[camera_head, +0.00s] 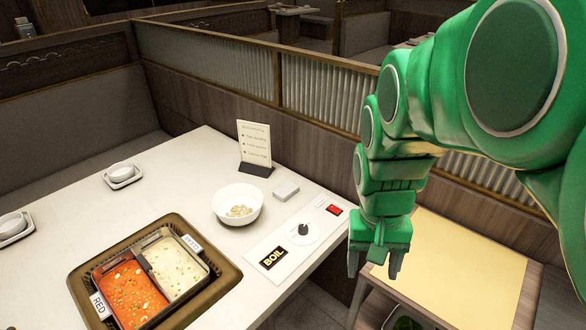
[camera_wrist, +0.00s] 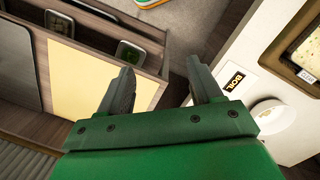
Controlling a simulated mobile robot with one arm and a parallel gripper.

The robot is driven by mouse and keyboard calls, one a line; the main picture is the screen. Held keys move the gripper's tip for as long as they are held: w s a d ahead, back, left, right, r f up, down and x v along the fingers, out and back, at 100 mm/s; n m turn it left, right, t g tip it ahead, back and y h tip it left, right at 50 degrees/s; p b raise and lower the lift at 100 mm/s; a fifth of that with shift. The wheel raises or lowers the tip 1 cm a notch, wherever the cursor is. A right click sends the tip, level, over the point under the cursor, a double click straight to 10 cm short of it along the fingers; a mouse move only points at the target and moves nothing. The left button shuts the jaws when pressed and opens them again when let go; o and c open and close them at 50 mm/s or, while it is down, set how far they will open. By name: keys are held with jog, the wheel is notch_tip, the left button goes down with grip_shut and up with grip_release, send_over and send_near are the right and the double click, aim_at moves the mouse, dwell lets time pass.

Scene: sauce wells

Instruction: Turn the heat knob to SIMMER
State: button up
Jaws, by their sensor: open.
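The dark heat knob (camera_head: 303,229) sits on a round white dial on a white panel at the table's right edge. A black label reading BOIL (camera_head: 272,258) lies in front of it; the label also shows in the wrist view (camera_wrist: 237,80). No SIMMER marking is readable.
A pot of red and white broth (camera_head: 118,256) is set into the table left of the panel. A white bowl (camera_head: 228,212), a small grey box (camera_head: 285,190), a sign card (camera_head: 254,142) and a red switch (camera_head: 333,210) are nearby. A yellow-topped stand (camera_head: 460,270) is at right.

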jog(key=w+f+m, duration=0.2)
jog(key=w, duration=1)
jog(key=m, duration=0.4)
send_over(303, 227)
jog(key=shift+t, duration=0.4)
notch_tip(303, 227, down, 20)
jog(key=shift+f, duration=0.25)
jog(key=shift+w+a+f, duration=0.2)
jog(key=shift+f, duration=0.1)
jog(key=shift+s+d+f, duration=0.1)
jog(key=shift+f, duration=1.8)
jog(key=shift+s+d+f, duration=0.1)
jog(key=shift+f, duration=1.8)
jog(key=shift+w, duration=0.1)
